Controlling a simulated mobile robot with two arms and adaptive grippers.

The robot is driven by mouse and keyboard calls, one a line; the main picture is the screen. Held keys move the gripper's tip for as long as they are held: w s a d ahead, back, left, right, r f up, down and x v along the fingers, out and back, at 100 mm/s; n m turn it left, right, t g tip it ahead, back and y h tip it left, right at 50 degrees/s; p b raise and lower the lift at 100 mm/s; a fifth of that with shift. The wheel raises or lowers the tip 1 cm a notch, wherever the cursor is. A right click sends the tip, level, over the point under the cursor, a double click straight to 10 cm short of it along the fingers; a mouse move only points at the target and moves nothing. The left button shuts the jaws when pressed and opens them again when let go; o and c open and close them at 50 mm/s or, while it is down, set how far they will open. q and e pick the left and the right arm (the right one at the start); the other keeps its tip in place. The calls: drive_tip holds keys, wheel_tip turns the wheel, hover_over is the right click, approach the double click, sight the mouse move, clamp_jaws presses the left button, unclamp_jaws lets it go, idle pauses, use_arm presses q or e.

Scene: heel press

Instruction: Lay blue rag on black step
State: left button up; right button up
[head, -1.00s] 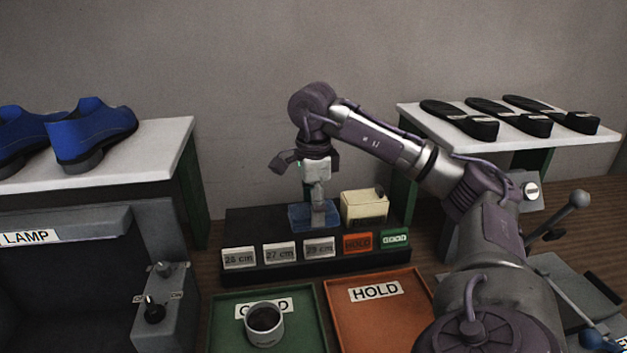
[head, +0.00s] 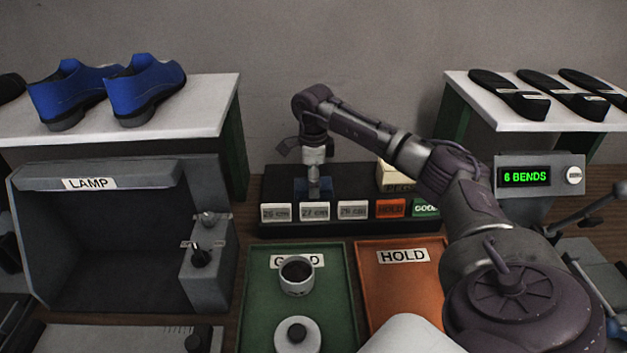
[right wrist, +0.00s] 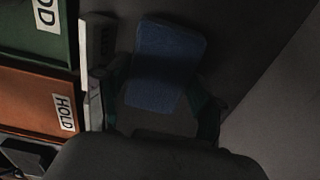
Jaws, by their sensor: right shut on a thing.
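The blue rag (head: 299,187) is at the top of the black step (head: 352,182), behind the size labels. My right gripper (head: 314,190) points down at the rag and is shut on it. In the right wrist view the rag (right wrist: 168,62) looks flat and spread out, close to the fingers. I cannot tell whether it rests fully on the step or hangs just above it. The gripper covers part of the rag in the head view. My left gripper is not in view.
A cream box (head: 386,176) sits on the step's right, partly behind my arm. A green tray (head: 335,325) with a cup (head: 297,276) and an orange HOLD tray (head: 385,290) lie in front. A lamp box (head: 100,240) stands left; blue shoes (head: 145,90) are on a table.

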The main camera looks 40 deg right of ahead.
drive_tip(key=shift+f, duration=0.45)
drive_tip(key=o, duration=1)
drive_tip(key=shift+f, duration=0.1)
drive_tip(key=shift+o, duration=0.2)
